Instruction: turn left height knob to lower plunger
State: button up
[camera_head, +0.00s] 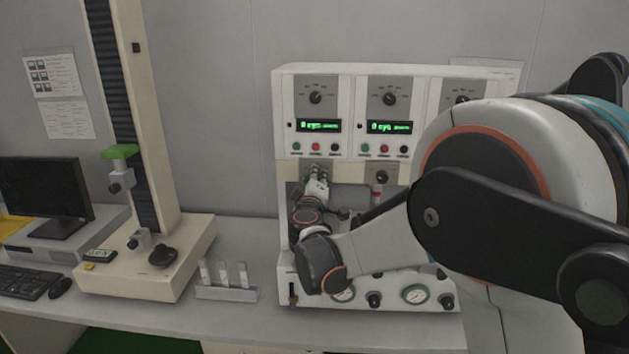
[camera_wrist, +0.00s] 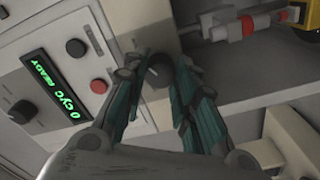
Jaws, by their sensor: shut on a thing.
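The left height knob (camera_wrist: 158,71) is a dark round knob on a beige strip below the left station's display. In the wrist view it sits between the teal fingers of my gripper (camera_wrist: 160,82), which is shut on it. In the head view my gripper (camera_head: 317,176) is at the left station, and its fingers and wrist hide the knob and most of the bay below. I cannot make out the left plunger. The test machine (camera_head: 284,133) is a white cabinet with several stations side by side.
The middle station has its own height knob (camera_head: 381,177) and a plunger with a red band (camera_wrist: 248,25). Gauges (camera_head: 414,294) line the machine's front. A small rack (camera_head: 226,294) stands left of it, near a tall tester (camera_head: 125,280). My arm covers the right side.

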dwell(0.3)
jog(key=o, duration=1.1)
jog(key=shift+s, duration=0.15)
jog(key=s, duration=1.1)
jog(key=shift+s+a, duration=0.15)
jog(key=shift+s, duration=0.25)
